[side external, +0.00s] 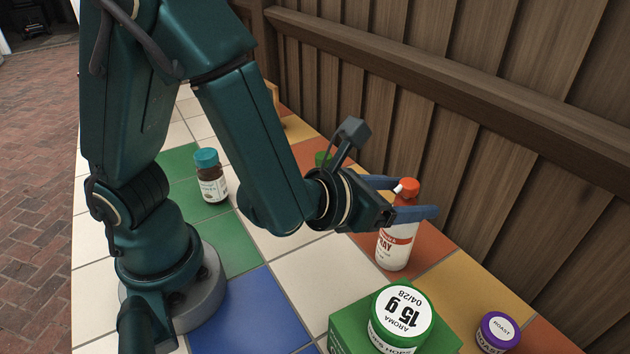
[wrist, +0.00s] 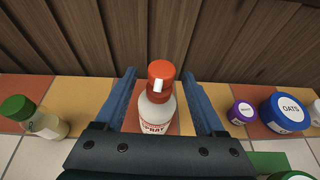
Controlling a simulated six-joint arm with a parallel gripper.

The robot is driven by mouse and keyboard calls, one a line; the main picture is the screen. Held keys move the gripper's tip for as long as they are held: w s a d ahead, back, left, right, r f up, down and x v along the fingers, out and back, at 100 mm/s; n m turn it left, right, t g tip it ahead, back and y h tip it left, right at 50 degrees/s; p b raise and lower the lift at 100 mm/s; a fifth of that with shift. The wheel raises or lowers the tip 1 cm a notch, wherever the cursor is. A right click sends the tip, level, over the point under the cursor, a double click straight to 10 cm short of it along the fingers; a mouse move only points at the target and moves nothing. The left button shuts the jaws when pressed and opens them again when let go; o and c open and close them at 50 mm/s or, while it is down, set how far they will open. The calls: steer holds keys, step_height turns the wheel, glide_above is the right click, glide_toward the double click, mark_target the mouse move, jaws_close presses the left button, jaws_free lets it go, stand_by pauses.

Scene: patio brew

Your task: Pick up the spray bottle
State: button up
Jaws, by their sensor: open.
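The spray bottle (side external: 397,247) is white with an orange-red cap and a label with red lettering. It stands upright on the tiled table near the wooden wall. It also shows in the wrist view (wrist: 156,112), in the middle between my fingers. My gripper (side external: 418,198) is open, with its blue fingers on either side of the bottle's upper part. In the wrist view my gripper (wrist: 156,92) shows a gap between each finger and the bottle. The bottle's lower part is hidden by the gripper body in the wrist view.
A green box (side external: 350,335) with a green-lidded hops jar (side external: 402,318) stands in front. A purple-lidded roast jar (side external: 497,331) is to its right. A teal-capped brown bottle (side external: 211,178) stands behind my arm. A blue-lidded oats jar (wrist: 284,113) and a green-capped jar (wrist: 32,118) flank the bottle.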

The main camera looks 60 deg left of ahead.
steer(key=shift+x, duration=1.7)
jaws_close()
